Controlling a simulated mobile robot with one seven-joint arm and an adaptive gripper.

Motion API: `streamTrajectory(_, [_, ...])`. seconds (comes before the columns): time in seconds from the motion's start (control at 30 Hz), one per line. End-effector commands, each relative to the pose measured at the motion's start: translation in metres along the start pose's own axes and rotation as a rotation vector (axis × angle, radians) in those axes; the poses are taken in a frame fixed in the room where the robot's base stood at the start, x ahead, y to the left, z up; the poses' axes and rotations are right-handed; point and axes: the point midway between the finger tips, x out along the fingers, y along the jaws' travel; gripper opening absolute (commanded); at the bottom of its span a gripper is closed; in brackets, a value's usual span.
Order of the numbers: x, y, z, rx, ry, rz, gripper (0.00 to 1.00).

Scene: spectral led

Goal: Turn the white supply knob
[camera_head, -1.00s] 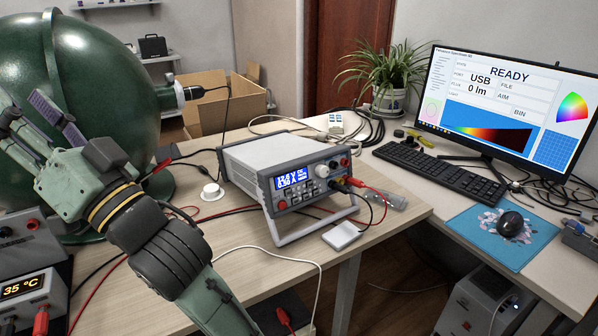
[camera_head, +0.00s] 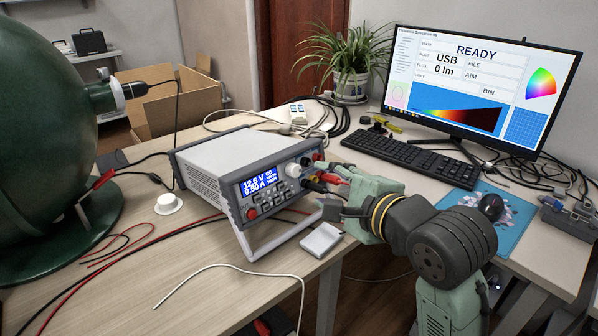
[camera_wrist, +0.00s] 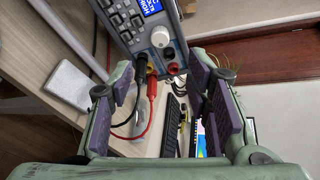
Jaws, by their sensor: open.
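The power supply (camera_head: 215,165) stands tilted up on its bail on the desk, its blue display lit. Its white knob (camera_head: 292,170) is on the front panel, right of the display. In the wrist view the white knob (camera_wrist: 160,38) is fully visible near the top centre, ahead of the fingers. My gripper (camera_head: 334,190) is in front of the panel's right side, close to the plugged leads. In the wrist view my gripper (camera_wrist: 162,78) is open, purple pads apart, with nothing between them touching both pads. The knob is apart from the fingers.
Red and yellow-black plugs (camera_wrist: 152,84) with leads stick out below the knob, near the left finger. A small white box (camera_head: 321,240) lies below the panel. A keyboard (camera_head: 410,160), monitor (camera_head: 480,90) and plant (camera_head: 348,60) stand behind. A green sphere (camera_head: 40,120) fills the left.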

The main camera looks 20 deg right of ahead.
Motion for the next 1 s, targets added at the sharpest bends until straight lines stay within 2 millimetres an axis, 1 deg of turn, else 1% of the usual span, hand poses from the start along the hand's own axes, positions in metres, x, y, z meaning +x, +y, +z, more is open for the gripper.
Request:
streamTrajectory(0.07, [0.007,0.001,0.000,0.005,0.000,0.005,0.45])
streamTrajectory(0.17, [0.023,0.001,0.000,0.003,-0.001,0.005,0.45])
streamTrajectory(0.4, [0.070,0.000,0.000,0.004,0.000,0.004,0.45])
streamTrajectory(0.5, [0.085,0.000,0.000,0.002,0.000,0.004,0.45])
streamTrajectory(0.6, [0.096,0.000,0.000,0.002,0.000,0.003,0.45])
streamTrajectory(0.77, [0.104,0.000,0.000,0.001,0.001,0.001,0.45])
streamTrajectory(1.0, [0.105,0.000,0.000,0.001,0.001,0.001,0.45])
